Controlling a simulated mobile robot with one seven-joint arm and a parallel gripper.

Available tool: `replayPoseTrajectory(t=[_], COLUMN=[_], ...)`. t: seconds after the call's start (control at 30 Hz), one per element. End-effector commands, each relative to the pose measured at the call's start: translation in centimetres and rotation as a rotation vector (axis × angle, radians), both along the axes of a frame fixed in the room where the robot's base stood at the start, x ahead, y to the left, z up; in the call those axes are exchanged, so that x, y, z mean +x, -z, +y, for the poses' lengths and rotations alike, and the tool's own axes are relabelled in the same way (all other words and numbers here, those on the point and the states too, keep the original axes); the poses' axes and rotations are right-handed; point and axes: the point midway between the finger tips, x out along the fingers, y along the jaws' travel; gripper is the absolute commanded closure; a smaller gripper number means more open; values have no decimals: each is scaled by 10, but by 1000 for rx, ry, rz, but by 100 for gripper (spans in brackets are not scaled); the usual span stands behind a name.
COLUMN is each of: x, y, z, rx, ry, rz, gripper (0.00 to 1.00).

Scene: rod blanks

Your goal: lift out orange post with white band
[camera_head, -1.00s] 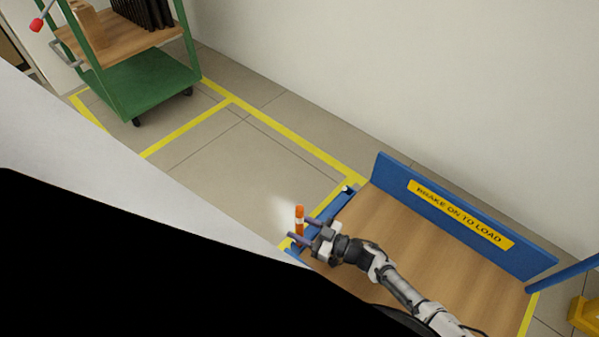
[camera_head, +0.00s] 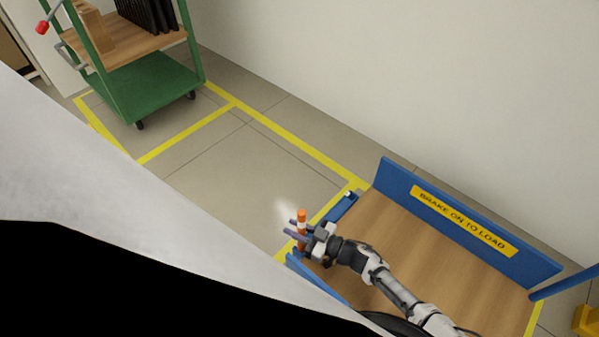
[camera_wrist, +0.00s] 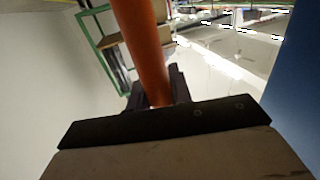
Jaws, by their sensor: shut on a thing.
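The orange post with a white band (camera_head: 301,216) stands about upright at the left end of the blue-edged cart in the head view. My gripper (camera_head: 295,228) is shut on it, with the fingers on either side below its top. In the wrist view the orange post (camera_wrist: 142,45) runs down between the dark fingers (camera_wrist: 157,92) of my gripper, slightly tilted in that picture. The post's lower end is hidden by the gripper, so I cannot tell whether it touches anything below.
The cart has a wooden deck (camera_head: 420,245) and a blue end board (camera_head: 395,180) with a yellow "BRAKE ON TO LOAD" label. A green wheeled rack (camera_head: 150,85) stands at the upper left. Yellow-lined floor (camera_head: 235,160) between them is clear. A pale wall rises behind.

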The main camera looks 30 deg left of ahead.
Motion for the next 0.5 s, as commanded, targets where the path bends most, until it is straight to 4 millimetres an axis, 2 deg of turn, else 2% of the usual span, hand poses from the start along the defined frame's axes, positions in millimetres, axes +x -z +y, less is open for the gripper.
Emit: replayPoseTrajectory(t=[0.27,0.5], x=[0,0], y=[-16,-58], z=[0,0], rx=[0,1], ry=[0,-1], rz=[-1,-2], gripper=[92,92])
